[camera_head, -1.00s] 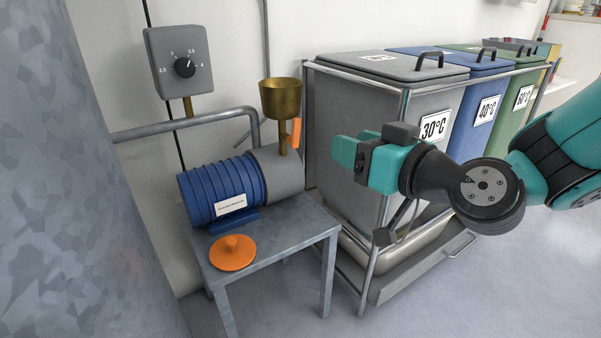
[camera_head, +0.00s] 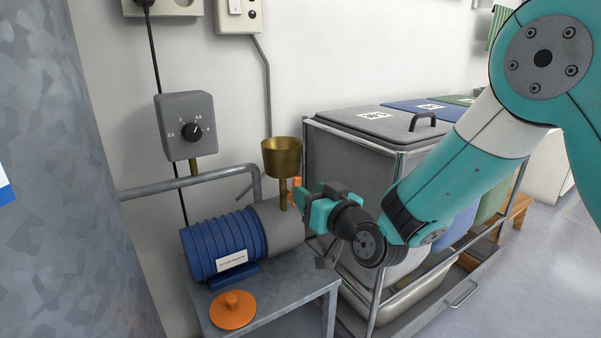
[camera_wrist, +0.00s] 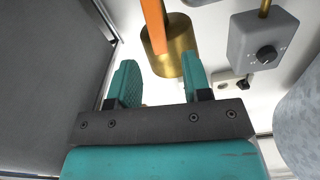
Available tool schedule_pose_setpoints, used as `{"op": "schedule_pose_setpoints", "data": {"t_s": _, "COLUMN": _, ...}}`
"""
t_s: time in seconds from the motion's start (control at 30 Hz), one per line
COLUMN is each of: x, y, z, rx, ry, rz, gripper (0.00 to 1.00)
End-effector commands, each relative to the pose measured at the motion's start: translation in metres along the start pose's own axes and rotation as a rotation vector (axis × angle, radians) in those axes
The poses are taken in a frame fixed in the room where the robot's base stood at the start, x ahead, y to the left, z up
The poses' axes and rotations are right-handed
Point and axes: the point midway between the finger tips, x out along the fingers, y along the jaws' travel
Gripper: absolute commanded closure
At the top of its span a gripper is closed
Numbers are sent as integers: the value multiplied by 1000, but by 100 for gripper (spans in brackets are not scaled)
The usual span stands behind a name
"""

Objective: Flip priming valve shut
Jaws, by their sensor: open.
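The priming valve's orange lever (camera_head: 296,188) stands upright beside the thin brass stem under the brass funnel (camera_head: 282,155), on the grey end of the blue pump (camera_head: 222,245). The orange lever (camera_wrist: 154,24) and the brass funnel (camera_wrist: 178,48) show beyond the fingertips. I cannot tell whether a finger touches the lever.
A grey dial box (camera_head: 187,126) is on the wall, with a grey pipe (camera_head: 190,181) below it. An orange cap (camera_head: 233,310) lies on the metal table (camera_head: 285,310).

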Motion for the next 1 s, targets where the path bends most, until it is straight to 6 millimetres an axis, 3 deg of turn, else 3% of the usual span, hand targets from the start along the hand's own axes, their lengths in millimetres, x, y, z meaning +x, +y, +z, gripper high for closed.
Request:
{"op": "schedule_pose_setpoints", "data": {"t_s": 0.23, "x": 35, "y": 0, "z": 2, "rx": 0, "ry": 0, "rz": 0, "gripper": 55}}
{"op": "schedule_pose_setpoints", "data": {"t_s": 0.63, "x": 42, "y": 1, "z": 1, "rx": 1, "ry": -1, "rz": 2, "gripper": 55}}
{"op": "schedule_pose_setpoints", "data": {"t_s": 0.83, "x": 42, "y": 1, "z": 1, "rx": 1, "ry": -1, "rz": 2, "gripper": 100}}
{"op": "schedule_pose_setpoints", "data": {"t_s": 1.0, "x": 42, "y": 1, "z": 1, "rx": 4, "ry": -1, "rz": 2, "gripper": 100}}
